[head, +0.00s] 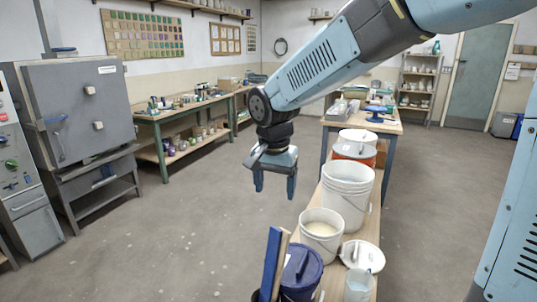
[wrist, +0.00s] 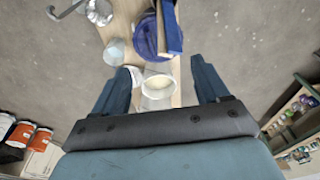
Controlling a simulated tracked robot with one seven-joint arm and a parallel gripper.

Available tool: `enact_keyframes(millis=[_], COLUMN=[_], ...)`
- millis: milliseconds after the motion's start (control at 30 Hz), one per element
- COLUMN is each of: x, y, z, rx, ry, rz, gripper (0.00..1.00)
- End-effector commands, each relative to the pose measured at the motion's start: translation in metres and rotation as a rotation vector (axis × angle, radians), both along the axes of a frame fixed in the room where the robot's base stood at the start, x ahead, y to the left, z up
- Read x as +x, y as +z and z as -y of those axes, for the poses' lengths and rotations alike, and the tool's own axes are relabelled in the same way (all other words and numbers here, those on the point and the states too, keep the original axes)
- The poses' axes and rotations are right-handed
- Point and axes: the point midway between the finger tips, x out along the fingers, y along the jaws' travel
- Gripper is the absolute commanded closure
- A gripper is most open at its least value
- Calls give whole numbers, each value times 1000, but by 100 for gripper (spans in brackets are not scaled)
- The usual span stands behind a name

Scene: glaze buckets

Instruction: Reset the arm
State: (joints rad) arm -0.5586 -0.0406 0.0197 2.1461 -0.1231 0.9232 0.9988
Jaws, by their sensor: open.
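My gripper (head: 274,187) hangs from my blue arm, pointing down, in the upper middle of the head view. Its two fingers are apart with nothing between them. It is to the left of the row of buckets on the bench, above the floor side of the bench edge. In the wrist view my gripper (wrist: 165,85) shows both fingers spread, with a white bucket of pale glaze (wrist: 157,90) seen below and between them. The same glaze bucket (head: 321,232) stands on the bench in the head view.
A grey kiln (head: 85,105) stands left. The floor (head: 190,230) between is clear.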

Motion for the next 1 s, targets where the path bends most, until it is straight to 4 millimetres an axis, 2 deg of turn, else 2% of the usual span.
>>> enact_keyframes(millis=[33,200,500,700,1000], x=[-3,-15,-47,-74,-119], y=[8,27,53,63,71], z=[15,56,122,159,203], rx=[7,20,22,9,-36], ry=[6,54,136,190,272], rz=[12,51,129,185,272], gripper=[26,26,26,26,26])
